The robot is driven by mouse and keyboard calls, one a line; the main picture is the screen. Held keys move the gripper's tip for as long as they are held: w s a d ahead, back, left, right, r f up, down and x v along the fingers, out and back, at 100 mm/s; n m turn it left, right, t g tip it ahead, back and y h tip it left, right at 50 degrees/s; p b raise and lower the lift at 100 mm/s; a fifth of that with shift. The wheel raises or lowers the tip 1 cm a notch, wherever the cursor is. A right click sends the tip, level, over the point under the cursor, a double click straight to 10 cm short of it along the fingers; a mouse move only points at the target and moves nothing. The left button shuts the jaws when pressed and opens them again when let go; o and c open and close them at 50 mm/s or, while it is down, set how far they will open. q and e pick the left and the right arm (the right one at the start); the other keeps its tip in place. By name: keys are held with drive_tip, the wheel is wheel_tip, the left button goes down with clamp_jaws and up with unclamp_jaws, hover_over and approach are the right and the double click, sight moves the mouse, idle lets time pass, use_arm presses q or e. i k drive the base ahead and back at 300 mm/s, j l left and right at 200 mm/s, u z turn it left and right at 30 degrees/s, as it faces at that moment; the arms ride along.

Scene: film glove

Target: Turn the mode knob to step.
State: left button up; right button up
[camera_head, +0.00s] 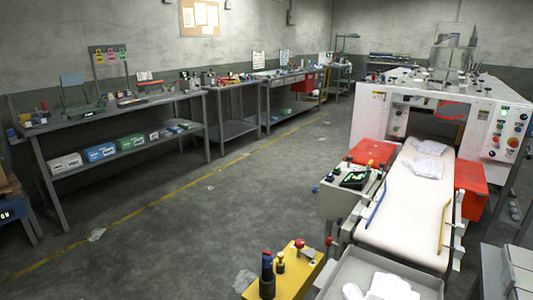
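The white machine (390,105) stands at the right, with a conveyor belt (405,205) running out of its opening toward me. A control panel on its right front face carries a red button (513,142), a green light (503,112) and several small dark knobs or buttons (499,126). A grey box with a green-lit top (355,179) stands at the belt's left side. I cannot tell which control is the mode knob or where it points; labels are too small to read. Neither of my grippers is in view.
White gloves (430,147) lie on the belt, and more lie in a grey tray (345,275) at its near end. Red boxes (472,182) flank the belt. Workbenches (110,112) line the left wall. The floor (220,200) between is mostly clear.

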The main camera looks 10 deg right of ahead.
sight(349, 158)
drive_tip(key=i+j+u, duration=0.25)
drive_tip(key=j, duration=0.25)
drive_tip(key=i+j+u, duration=0.2)
drive_tip(key=j, duration=0.3)
drive_tip(key=i+j+u, duration=0.25)
drive_tip(key=j, duration=0.25)
drive_tip(key=i+j+u, duration=0.2)
drive_tip(key=j, duration=0.2)
drive_tip(key=i+j, duration=0.15)
drive_tip(key=i, duration=0.3)
drive_tip(key=i+j, duration=0.1)
drive_tip(key=i, duration=0.3)
drive_tip(key=i+j, duration=0.15)
drive_tip(key=i, duration=0.3)
drive_tip(key=i+l+z, duration=0.2)
drive_tip(key=z, duration=0.25)
drive_tip(key=i+z, duration=0.7)
drive_tip(key=z, duration=0.25)
drive_tip(key=i+j+z, duration=0.1)
drive_tip(key=i+z, duration=0.2)
drive_tip(key=z, duration=0.2)
drive_tip(key=i+z, duration=0.5)
drive_tip(key=i, duration=0.25)
drive_tip(key=i+j+z, duration=0.15)
drive_tip(key=i+z, duration=0.35)
drive_tip(key=i, duration=0.25)
